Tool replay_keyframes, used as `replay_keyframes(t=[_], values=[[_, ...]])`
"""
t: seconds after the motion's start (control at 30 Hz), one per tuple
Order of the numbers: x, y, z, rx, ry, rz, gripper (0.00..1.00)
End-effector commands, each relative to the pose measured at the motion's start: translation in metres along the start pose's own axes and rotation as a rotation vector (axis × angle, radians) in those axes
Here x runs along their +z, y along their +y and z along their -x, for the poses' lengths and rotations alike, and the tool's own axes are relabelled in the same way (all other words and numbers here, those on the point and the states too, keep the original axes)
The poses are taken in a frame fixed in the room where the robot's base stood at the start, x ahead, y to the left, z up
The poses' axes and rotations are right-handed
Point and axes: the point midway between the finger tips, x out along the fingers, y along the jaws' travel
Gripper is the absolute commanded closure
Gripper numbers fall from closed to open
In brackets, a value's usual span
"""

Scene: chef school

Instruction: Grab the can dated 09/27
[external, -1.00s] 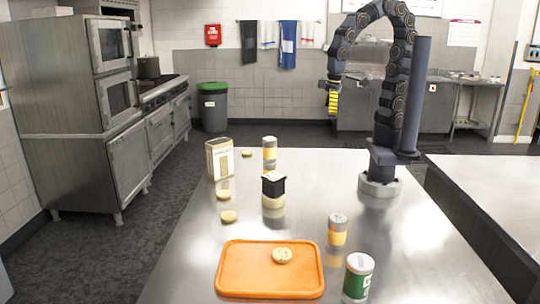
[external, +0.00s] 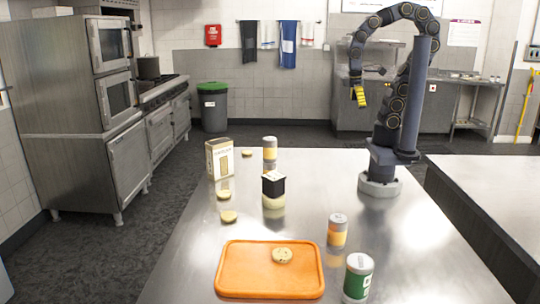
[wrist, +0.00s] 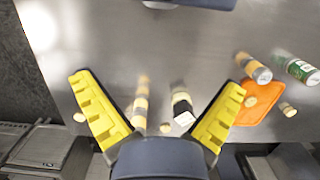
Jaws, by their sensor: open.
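My gripper (external: 359,96) is open and empty, raised above and behind the far side of the table. In the wrist view its two yellow fingers (wrist: 158,82) are spread wide. A grey and orange can (external: 337,230) stands on the table right of the orange board; it also shows in the wrist view (wrist: 254,68). A similar grey and yellow can (external: 269,153) stands at the far left, also in the wrist view (wrist: 140,105). A green can with a white lid (external: 358,278) stands near the front, also in the wrist view (wrist: 298,68). No date is legible.
A black-topped jar (external: 273,190) stands mid-table. A box (external: 219,159) stands at the far left. An orange board (external: 236,283) lies in front with a round pale piece (external: 282,255) on it. More pale pieces lie along the left.

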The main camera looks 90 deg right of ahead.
Motion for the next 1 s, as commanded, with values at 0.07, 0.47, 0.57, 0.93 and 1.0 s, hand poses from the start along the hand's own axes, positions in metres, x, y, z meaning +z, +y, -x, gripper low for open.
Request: replay_keyframes(t=[0.07,0.47,0.57,0.93,1.0], values=[[0.0,0.0,0.0,0.0,0.0,0.0,0.02],[-0.092,-0.071,0.004,-0.018,0.101,0.369,0.02],[-0.127,-0.12,-0.004,-0.035,0.147,0.536,0.02],[-0.166,-0.345,-0.078,-0.115,0.315,1.087,0.02],[-0.157,-0.386,-0.1,-0.129,0.345,1.179,0.02]])
